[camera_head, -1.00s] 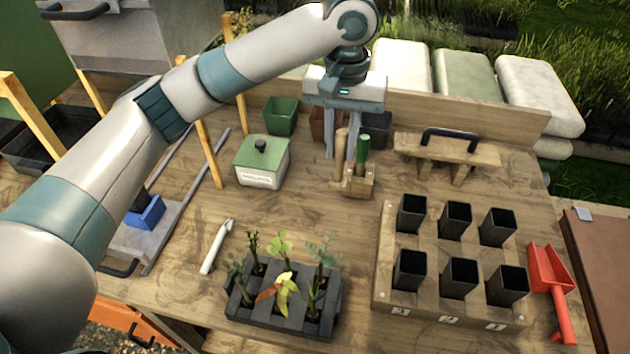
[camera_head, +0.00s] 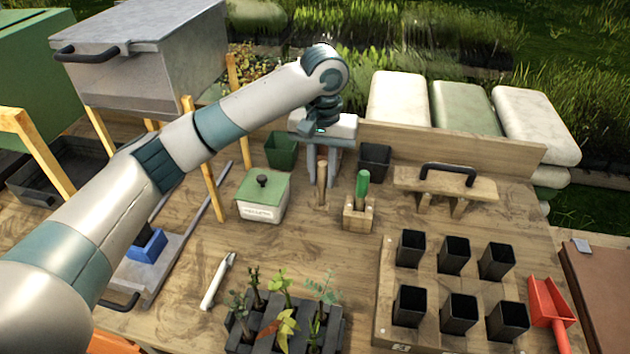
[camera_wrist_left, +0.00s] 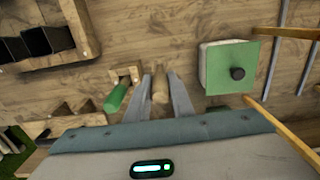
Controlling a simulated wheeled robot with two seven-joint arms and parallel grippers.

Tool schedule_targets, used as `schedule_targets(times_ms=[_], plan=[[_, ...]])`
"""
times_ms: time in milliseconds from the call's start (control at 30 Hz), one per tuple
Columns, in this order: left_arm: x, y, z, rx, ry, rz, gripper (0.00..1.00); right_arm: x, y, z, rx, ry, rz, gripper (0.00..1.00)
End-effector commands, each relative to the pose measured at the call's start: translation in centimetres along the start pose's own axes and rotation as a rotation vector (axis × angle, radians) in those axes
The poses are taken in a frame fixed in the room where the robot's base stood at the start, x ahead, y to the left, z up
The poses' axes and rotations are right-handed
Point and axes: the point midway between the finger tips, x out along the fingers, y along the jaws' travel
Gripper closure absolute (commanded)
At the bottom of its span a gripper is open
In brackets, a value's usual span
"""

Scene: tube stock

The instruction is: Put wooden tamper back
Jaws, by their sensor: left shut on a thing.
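The wooden tamper (camera_head: 322,186) is a slim light-wood tool, roughly upright, held between the fingers of my left gripper (camera_head: 322,176). The tamper also shows end-on in the left wrist view (camera_wrist_left: 160,86). Its lower end is low over the table; I cannot tell whether it touches. The small wooden holder block (camera_head: 359,215) stands just to the right, apart from the tamper. A green-handled tool (camera_head: 362,186) is upright in the block, and the block also shows in the left wrist view (camera_wrist_left: 125,75). My right gripper is not in view.
A green-lidded box (camera_head: 262,194) stands left of the tamper. Green (camera_head: 282,150) and dark (camera_head: 374,162) pots stand behind. Seedlings stand in front.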

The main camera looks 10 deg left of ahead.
Motion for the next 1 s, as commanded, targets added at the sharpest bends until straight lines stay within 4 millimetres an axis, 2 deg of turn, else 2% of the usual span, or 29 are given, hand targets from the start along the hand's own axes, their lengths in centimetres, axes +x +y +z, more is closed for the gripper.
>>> schedule_targets(times_ms=[133, 300, 733, 1000], plan=[[1.2, -1.5, -1.8, -0.003, -0.002, -0.001, 1.0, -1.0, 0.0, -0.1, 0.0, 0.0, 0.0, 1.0], [2.1, -2.2, -2.8, 0.0, -0.001, -0.001, 1.0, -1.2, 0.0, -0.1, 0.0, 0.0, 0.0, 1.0], [2.6, -2.2, -2.8, 0.001, -0.001, 0.0, 1.0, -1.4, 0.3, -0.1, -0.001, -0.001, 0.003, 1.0], [5.5, -2.2, -2.8, 0.001, -0.002, -0.001, 1.0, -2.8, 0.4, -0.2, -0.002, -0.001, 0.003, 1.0]])
